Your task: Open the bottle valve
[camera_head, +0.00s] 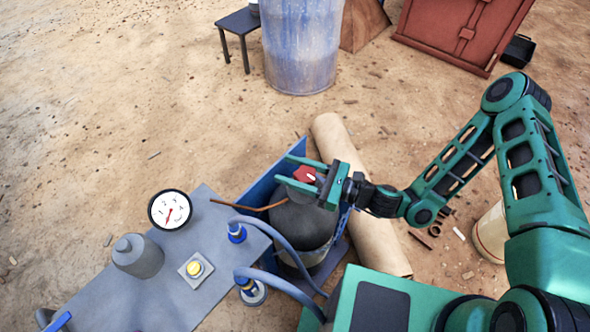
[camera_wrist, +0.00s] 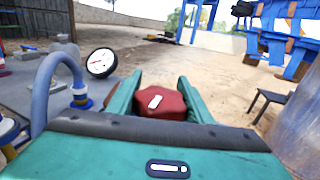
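The bottle (camera_head: 302,226) is a dark, rounded cylinder standing in a blue-sided frame. Its valve is a red knob (camera_head: 304,174) with a small white mark on top, and it also shows in the wrist view (camera_wrist: 160,106). My gripper (camera_head: 282,168) reaches in from the right over the bottle, its green fingers spread on either side of the knob. In the wrist view my fingers (camera_wrist: 160,78) flank the knob closely. I cannot tell whether they touch it. The palm hides the knob's near side and the valve below it.
A grey panel (camera_head: 130,292) with a pressure gauge (camera_head: 170,210), a yellow button (camera_head: 194,268) and blue-grey hoses (camera_head: 285,244) lies left of the bottle. A beige pipe (camera_head: 372,237) lies behind and right. A blue barrel (camera_head: 300,48) stands farther back. Open sand lies left.

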